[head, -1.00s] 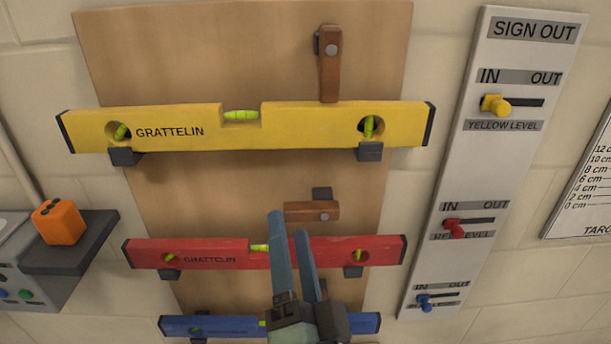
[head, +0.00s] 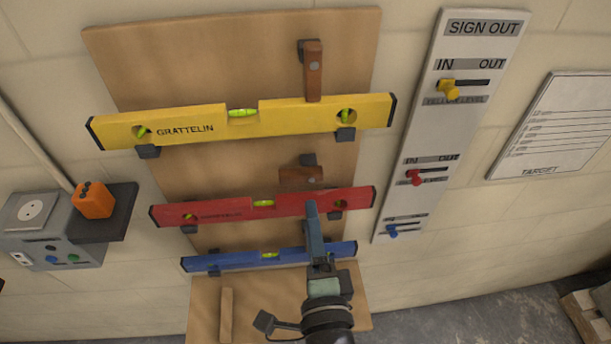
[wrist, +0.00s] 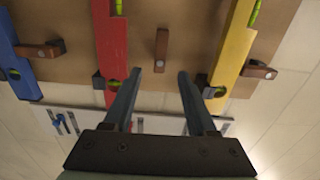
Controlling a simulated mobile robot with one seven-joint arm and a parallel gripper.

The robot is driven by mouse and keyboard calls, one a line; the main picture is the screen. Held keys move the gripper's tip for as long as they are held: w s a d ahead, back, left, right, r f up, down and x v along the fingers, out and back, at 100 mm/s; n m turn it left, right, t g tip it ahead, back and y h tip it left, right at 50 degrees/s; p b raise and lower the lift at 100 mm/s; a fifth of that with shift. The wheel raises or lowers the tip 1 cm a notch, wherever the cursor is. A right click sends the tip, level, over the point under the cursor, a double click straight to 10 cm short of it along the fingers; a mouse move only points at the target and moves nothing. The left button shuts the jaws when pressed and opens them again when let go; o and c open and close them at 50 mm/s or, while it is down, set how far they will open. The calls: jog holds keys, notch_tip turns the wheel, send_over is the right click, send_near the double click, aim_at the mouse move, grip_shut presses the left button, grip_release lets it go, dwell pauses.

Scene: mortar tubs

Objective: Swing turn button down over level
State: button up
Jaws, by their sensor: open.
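The red level (head: 235,208) rests on its brackets on the wooden board. Its brown turn button (head: 300,175) lies sideways just above it, clear of its face. The same button shows in the wrist view (wrist: 161,48), between the red level (wrist: 112,50) and the yellow level (wrist: 238,45). The yellow level (head: 200,128) has its turn button (head: 314,72) hanging down to its top edge. My gripper (head: 312,205) is open and empty in front of the red level's right part. In the wrist view its fingertips (wrist: 159,72) stand apart, the sideways button appearing just beyond the gap.
The blue level (head: 225,262) hangs below; its turn button (wrist: 42,48) points onto it. A sign-out panel (head: 415,130) with colored sliders is at right. A shelf (head: 115,215) with an orange block (head: 94,200) is at left. The wall between panel and target sheet is free.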

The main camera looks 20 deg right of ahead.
aim_at(305, 180)
jog(key=p+x, duration=0.2)
jog(key=x, duration=0.6)
jog(key=shift+w+d, duration=0.1)
jog(key=shift+w, duration=0.3)
grip_shut()
